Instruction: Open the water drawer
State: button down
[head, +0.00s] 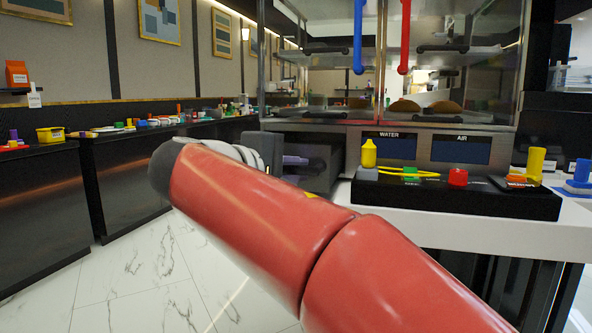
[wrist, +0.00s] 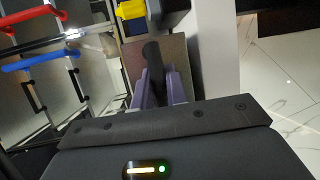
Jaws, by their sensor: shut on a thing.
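A dark grey drawer (head: 318,172) is at the left of the counter in the head view, beside the panel labelled WATER (head: 389,148). In the wrist view its brownish-grey front (wrist: 178,60) faces me, with a dark bar handle (wrist: 152,55). My gripper (head: 296,161) reaches it from the left, past my red arm. In the wrist view my gripper's purple fingers (wrist: 158,88) stand on both sides of the handle and are shut on it. My arm hides part of the drawer in the head view, and I cannot tell how far out it is.
Blue (head: 358,40) and red (head: 405,40) handles hang above. A side table (head: 110,150) with small items stands left. Marble floor (head: 150,262) is clear.

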jog(key=c, duration=1.4)
grip_release()
jog(key=shift+a, duration=0.1)
jog(key=v, duration=0.7)
jog(key=shift+s+a+p, duration=0.2)
jog(key=shift+s+p, duration=0.05)
jog(key=shift+p, duration=0.15)
jog(key=shift+d, duration=0.1)
